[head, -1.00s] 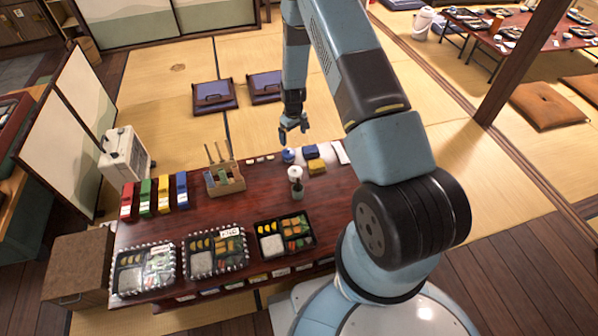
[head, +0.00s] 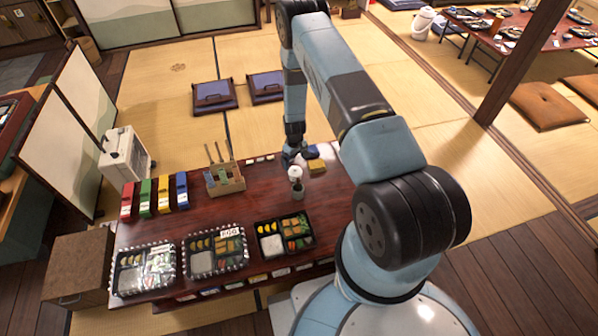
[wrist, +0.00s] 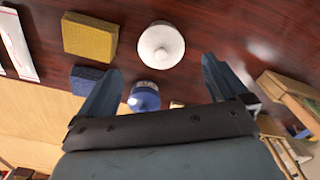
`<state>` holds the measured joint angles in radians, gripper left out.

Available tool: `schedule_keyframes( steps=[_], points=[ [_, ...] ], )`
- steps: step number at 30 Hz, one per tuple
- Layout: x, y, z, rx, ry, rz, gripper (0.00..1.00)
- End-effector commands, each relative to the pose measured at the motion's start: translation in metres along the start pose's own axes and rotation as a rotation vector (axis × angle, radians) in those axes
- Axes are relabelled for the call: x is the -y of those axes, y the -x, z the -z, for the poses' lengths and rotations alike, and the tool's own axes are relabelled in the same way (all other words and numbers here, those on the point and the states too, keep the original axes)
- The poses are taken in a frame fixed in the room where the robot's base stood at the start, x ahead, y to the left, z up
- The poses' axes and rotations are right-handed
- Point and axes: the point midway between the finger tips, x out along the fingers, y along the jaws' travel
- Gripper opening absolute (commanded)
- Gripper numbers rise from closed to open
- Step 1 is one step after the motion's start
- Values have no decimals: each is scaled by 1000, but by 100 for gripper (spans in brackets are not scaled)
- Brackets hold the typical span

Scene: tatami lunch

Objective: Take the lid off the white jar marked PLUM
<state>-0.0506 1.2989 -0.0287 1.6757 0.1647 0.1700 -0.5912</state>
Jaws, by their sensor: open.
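A white round jar (head: 295,172) stands on the dark red table. In the wrist view it shows from above as a white round top (wrist: 161,45) with a small knob in the middle. No PLUM marking can be read. My gripper (wrist: 159,66) is open and empty, its two fingers spread wide, with the white jar ahead of the gap between the tips, not between them. In the head view my gripper (head: 292,158) is low over the table just behind the white jar and hides most of the blue jar there.
The blue jar (wrist: 145,95) shows between my fingers. A yellow block (wrist: 90,37) and a blue block (wrist: 87,78) lie beside the jars. A wooden holder (head: 225,179) stands left, and a small grey-green cup (head: 298,190) in front. Bento boxes (head: 285,237) line the near edge.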

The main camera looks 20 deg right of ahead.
Motion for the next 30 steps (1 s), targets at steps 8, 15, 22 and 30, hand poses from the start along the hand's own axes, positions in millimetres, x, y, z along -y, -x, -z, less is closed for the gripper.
schedule_keyframes(
  steps=[8,15,22,30],
  points=[
    [1,-12,-1,1,1,0,100],
    [3,-42,-3,0,0,0,100],
    [2,-56,-2,-1,2,-1,100],
    [3,-55,-2,-1,2,0,88]
  ],
)
